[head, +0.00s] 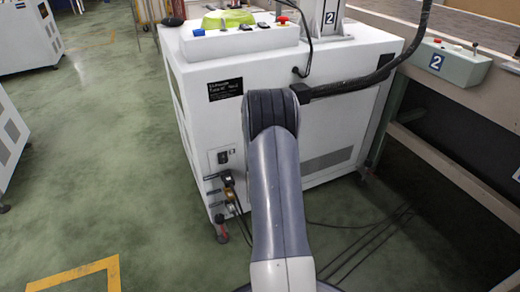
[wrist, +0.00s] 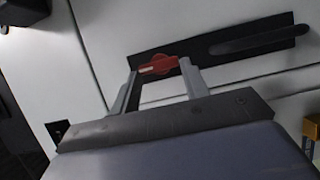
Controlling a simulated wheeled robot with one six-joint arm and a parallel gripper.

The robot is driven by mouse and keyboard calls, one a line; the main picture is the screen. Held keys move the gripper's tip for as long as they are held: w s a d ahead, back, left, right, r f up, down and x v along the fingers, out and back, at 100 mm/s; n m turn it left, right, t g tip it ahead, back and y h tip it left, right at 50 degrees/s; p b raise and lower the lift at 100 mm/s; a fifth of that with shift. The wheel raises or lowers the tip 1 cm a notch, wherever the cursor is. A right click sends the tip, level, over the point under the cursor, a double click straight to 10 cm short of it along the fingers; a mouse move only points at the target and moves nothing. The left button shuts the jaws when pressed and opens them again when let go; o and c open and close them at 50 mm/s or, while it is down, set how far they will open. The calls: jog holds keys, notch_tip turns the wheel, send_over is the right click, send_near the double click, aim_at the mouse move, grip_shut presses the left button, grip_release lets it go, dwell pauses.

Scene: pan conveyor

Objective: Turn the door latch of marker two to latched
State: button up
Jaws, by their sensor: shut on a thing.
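In the wrist view, a red latch knob (wrist: 158,65) sits on the left part of a dark plate (wrist: 205,58) on a pale door. The knob lies nearly lengthwise along the plate, with a small pale mark near its left end. My gripper (wrist: 160,68) has one finger at each end of the knob and is shut on it. A long black handle (wrist: 262,38) is on the same plate, to the right. In the head view, the latch and my gripper are not visible. A marker reading 2 (head: 329,18) stands above the white cabinet (head: 205,130).
A grey-green control box (head: 448,64), also marked 2, is on the bench at right. A red button (head: 283,19) is on the cabinet's top panel. Cables (head: 231,192) hang from its lower front. Green floor (head: 110,160) is open at left; another white cabinet (head: 25,40) stands farther left.

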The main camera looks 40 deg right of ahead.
dwell(0.4)
jog(key=o, duration=1)
jog(key=p+v, duration=0.2)
jog(key=v, duration=0.9)
jog(key=shift+w, duration=0.15)
jog(key=b+x, duration=0.2)
jog(key=x, duration=0.8)
jog(key=shift+w+d, duration=0.3)
